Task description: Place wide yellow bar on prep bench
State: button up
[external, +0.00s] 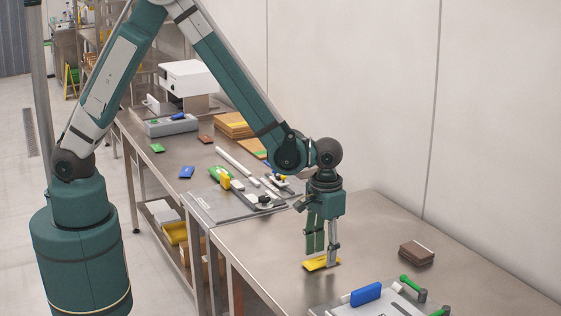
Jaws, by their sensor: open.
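The wide yellow bar (318,264) lies flat on the steel bench top (262,241), on the bare stretch in front of my arm. My gripper (321,258) points straight down over it, with its fingertips at or just above the bar. The fingers are apart, so the gripper is open. One finger covers part of the bar, and I cannot tell whether the fingertips touch it.
A grey plate fixture with a blue bar (366,294) and green-handled clamps (412,284) stands at front right. Stacked brown pieces (416,253) lie near the wall. Another fixture plate (222,204) with clamps and a yellow-green part lies behind my gripper.

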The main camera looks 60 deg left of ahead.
aim_at(322, 259)
notch_tip(322, 259, up, 11)
jog(key=p, duration=0.1)
dwell(0.6)
jog(key=shift+r, duration=0.1)
dwell(0.4)
jog(key=s+a+r+t+h, duration=0.1)
jog(key=s+a+r+t, duration=0.15)
jog(key=a+r, duration=0.7)
jog(key=s+a+r+t, duration=0.1)
jog(key=s+a+r, duration=0.2)
jog(key=a+r, duration=0.7)
jog(key=s+a+t, duration=0.2)
jog(key=s+a, duration=0.5)
jog(key=a, duration=0.3)
jog(key=s+a+t+y, duration=0.1)
jog(key=s+a, duration=0.6)
jog(key=a, duration=0.3)
jog(key=shift+s+a+r+t, duration=0.25)
jog(key=shift+s+r+t, duration=0.05)
jog(key=shift+r+t, duration=0.1)
